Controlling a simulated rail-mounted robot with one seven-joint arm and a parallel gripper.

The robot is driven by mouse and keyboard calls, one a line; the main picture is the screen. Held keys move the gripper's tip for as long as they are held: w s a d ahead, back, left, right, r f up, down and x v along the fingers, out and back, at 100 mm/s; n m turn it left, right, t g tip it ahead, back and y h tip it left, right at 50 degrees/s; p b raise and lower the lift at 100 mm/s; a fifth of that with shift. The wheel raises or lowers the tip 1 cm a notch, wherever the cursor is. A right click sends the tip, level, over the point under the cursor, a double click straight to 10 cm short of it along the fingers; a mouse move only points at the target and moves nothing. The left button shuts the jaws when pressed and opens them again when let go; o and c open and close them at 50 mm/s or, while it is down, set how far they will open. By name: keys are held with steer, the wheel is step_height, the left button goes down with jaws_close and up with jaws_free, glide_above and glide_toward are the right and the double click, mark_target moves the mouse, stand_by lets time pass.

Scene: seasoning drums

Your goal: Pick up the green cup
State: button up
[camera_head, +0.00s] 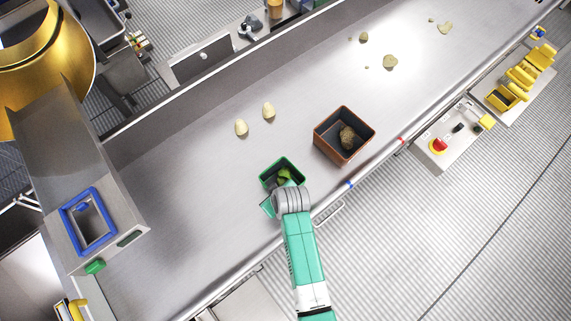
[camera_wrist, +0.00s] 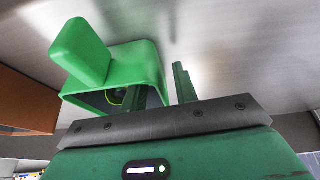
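The green cup (camera_head: 272,183) is a square, open-topped box on the steel counter, with a green lump inside. In the wrist view the green cup (camera_wrist: 143,61) is close in front of my gripper, its opening facing the camera, with a thick green block like a handle on its left. My gripper (camera_wrist: 160,88) is at the cup's near side. One dark green finger stands just outside the cup's right wall. Another dark finger-like shape shows inside the opening, partly hidden. The fingers look apart, with the wall between them. Contact cannot be told.
A brown square box (camera_head: 327,150) with a brown lump inside stands right of the cup. Two pale egg-like pieces (camera_head: 268,110) lie behind it, and several yellowish lumps (camera_head: 390,62) lie farther right. A blue-framed opening (camera_head: 70,228) is at left. The counter between is clear.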

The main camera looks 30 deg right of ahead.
jaws_close()
steer(key=shift+r, duration=1.85)
steer(key=s+a+r, duration=0.1)
steer(key=s+a, duration=0.1)
steer(key=s, duration=1.3)
steer(key=shift+s+r, duration=0.15)
steer(key=shift+s, duration=0.25)
